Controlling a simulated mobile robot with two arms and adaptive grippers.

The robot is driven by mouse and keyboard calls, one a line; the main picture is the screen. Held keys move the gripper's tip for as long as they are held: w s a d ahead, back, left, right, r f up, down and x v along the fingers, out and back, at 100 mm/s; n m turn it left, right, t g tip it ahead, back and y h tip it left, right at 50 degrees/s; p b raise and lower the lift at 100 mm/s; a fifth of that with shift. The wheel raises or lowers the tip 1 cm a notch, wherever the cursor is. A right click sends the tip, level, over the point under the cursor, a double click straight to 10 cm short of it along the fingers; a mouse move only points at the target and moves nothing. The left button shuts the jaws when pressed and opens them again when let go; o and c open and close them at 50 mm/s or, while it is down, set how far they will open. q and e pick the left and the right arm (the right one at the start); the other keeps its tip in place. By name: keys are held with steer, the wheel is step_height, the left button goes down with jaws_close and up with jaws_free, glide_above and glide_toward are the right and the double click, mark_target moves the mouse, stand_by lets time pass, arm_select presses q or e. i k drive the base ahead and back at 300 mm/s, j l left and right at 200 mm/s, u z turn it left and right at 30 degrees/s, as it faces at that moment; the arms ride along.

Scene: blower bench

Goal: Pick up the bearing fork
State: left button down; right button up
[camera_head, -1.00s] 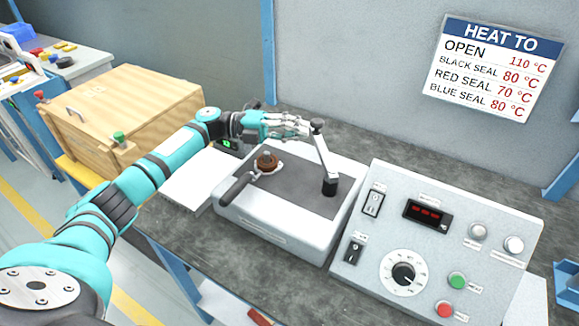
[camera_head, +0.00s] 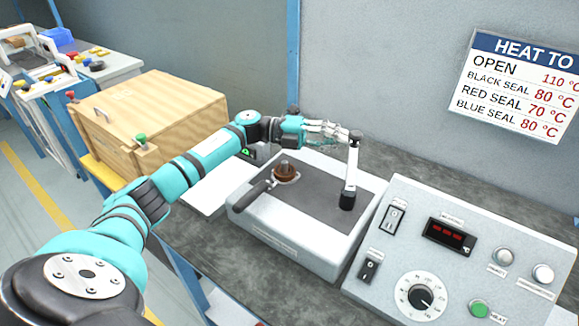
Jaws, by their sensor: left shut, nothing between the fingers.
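The bearing fork (camera_head: 252,194) lies on the white-edged heater box, its dark handle pointing to the front left. Its pale forked end sits around or beside a brown bearing (camera_head: 286,172) on the dark top; the exact fit is too small to tell. My left gripper (camera_head: 336,133) is shut and empty, above the back of the box, behind and right of the fork and apart from it. Its fingertips are beside the top of the upright metal lever (camera_head: 352,168); whether they touch it I cannot tell. My right gripper is out of view.
A control panel (camera_head: 455,270) with knobs, switches and a red display stands right of the heater box (camera_head: 290,243). A wooden crate (camera_head: 165,120) stands at left. A temperature sign (camera_head: 517,88) hangs on the back wall. Bare grey bench shows in front of the box.

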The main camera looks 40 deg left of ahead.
mark_target(255, 193)
steer(key=k+j, duration=0.1)
steer(key=j, duration=0.4)
steer(key=k+j, duration=0.1)
steer(key=j, duration=0.35)
steer(key=k+j, duration=0.15)
steer(key=j, duration=0.35)
steer(key=k+j, duration=0.1)
steer(key=j, duration=0.35)
